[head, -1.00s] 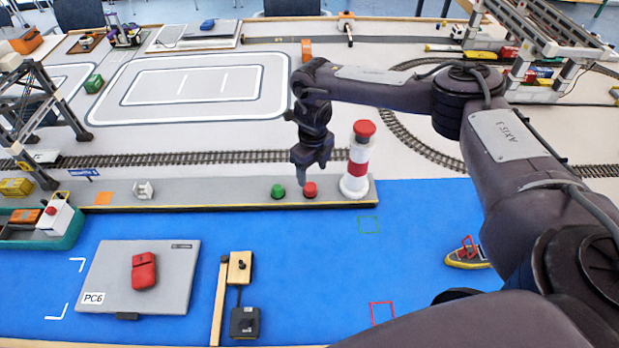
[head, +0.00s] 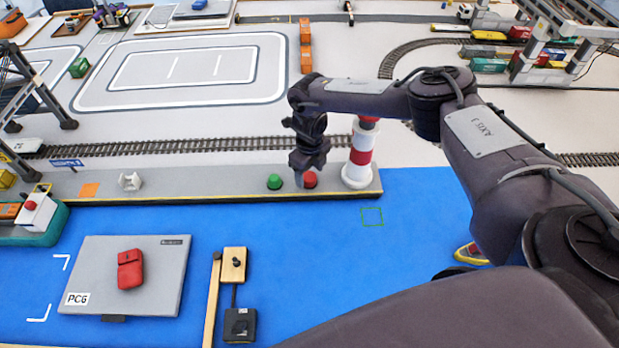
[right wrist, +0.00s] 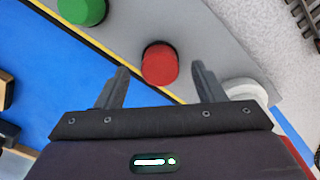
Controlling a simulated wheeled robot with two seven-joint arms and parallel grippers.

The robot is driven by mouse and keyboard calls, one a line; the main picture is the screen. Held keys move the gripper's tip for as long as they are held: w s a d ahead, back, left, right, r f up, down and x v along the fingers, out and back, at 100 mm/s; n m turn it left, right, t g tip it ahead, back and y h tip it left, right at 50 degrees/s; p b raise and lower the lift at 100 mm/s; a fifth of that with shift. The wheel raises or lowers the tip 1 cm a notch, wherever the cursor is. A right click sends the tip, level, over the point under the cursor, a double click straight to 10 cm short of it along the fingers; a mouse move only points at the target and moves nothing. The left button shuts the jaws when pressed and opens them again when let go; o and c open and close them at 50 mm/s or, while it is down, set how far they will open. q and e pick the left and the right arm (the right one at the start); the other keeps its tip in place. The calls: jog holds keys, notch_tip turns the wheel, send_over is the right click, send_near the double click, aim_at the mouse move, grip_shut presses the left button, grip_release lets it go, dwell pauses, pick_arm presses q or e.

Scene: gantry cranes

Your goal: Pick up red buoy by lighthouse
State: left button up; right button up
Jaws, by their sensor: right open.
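The red buoy (head: 310,180) stands on the grey quay strip, just left of the red-and-white lighthouse (head: 360,157). In the right wrist view the red buoy (right wrist: 160,64) shows between and a little beyond the tips of my right gripper (right wrist: 159,75). The fingers are open and nothing is held. In the head view my right gripper (head: 305,176) hangs pointing down at the red buoy and partly covers it. The lighthouse's white base (right wrist: 246,92) is close to the right finger. My left gripper is not in view.
A green buoy (head: 274,181) stands left of the red one, also in the wrist view (right wrist: 82,10). A small white object (head: 130,181) is farther left on the quay (head: 210,187). Railway track (head: 190,147) runs behind.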

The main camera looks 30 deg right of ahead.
jog(key=shift+w+f, duration=0.1)
jog(key=shift+f, duration=1.25)
jog(key=c, duration=1.1)
jog(key=shift+o, duration=0.2)
jog(key=shift+r, duration=0.1)
